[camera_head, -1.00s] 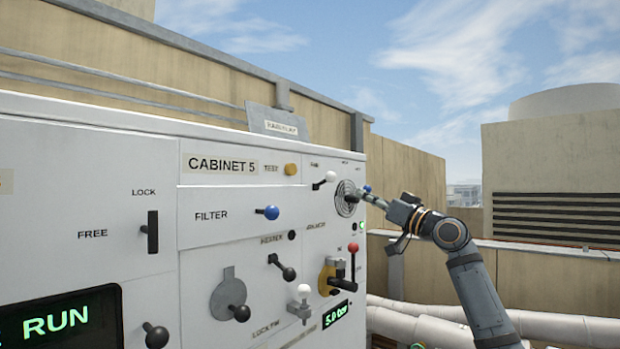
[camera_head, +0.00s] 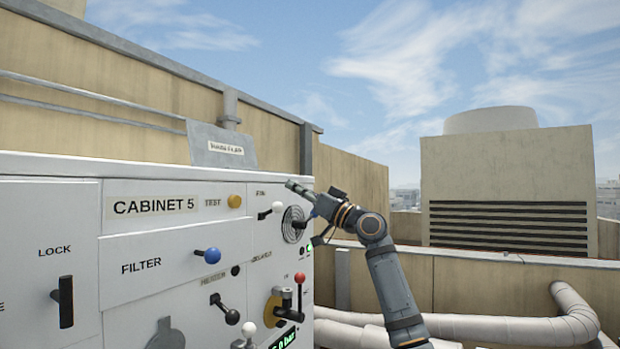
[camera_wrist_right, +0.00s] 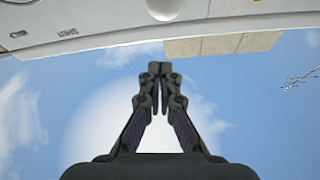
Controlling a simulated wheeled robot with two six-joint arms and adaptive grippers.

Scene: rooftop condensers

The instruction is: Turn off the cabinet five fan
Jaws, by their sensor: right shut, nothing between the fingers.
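The white front of cabinet 5 (camera_head: 153,206) fills the left of the head view. A lever with a white ball knob (camera_head: 277,207) sits at its upper right, under a small blurred label that looks like "FAN". A round fan grille (camera_head: 293,224) is just right of it. My right gripper (camera_head: 290,185) is shut and empty, its tips pointing left, above the white knob and grille and apart from the knob in the picture. In the wrist view the shut fingers (camera_wrist_right: 160,70) meet against the sky, and a white ball (camera_wrist_right: 165,8) shows at the top edge. My left gripper is out of view.
Near the lever are a yellow TEST knob (camera_head: 235,201), a blue FILTER knob (camera_head: 212,256), a black lever (camera_head: 231,316) and a red-tipped lever (camera_head: 300,278). A grey sign plate (camera_head: 222,148) stands behind the cabinet top. White pipes (camera_head: 490,328) run low at right.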

